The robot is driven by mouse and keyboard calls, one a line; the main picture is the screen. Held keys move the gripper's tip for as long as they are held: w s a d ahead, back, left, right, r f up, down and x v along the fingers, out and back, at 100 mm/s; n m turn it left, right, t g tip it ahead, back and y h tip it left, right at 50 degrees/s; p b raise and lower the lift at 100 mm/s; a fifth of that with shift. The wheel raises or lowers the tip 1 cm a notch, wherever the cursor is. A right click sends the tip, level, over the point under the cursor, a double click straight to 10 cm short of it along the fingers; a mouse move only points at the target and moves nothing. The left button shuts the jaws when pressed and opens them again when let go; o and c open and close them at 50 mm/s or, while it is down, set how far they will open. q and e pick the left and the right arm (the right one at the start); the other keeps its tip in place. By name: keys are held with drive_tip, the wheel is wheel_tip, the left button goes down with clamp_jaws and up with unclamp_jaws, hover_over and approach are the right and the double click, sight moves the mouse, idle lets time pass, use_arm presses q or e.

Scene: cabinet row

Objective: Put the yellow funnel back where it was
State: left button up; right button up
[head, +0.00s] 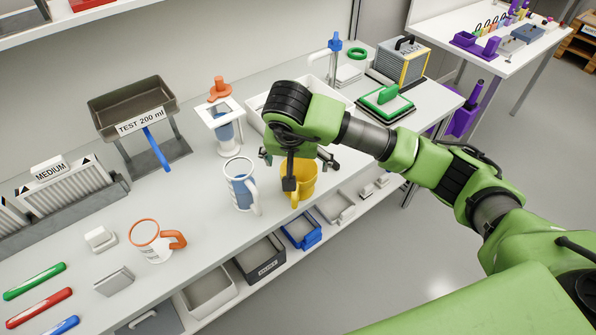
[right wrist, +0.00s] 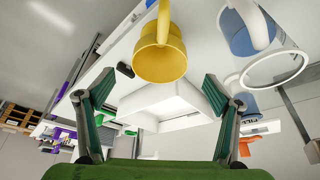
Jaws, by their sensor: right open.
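A yellow mug-like vessel (head: 309,180) with a handle stands near the front edge of the white counter. I see no clear funnel shape on it; it is the only yellow vessel I can make out. It also shows in the right wrist view (right wrist: 160,58), beyond the fingertips and partly cut off by the top edge. My left gripper is not in view.
A white-and-blue mug (head: 240,185) stands close left of the yellow vessel. A white stand with an orange-topped piece (head: 219,90) is behind it. An orange-rimmed mug (head: 151,240) is farther left. A sink (head: 322,92) lies behind my gripper, and bins (head: 301,229) are below the counter.

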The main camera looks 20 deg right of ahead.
drive_tip(key=shift+v, duration=1.5)
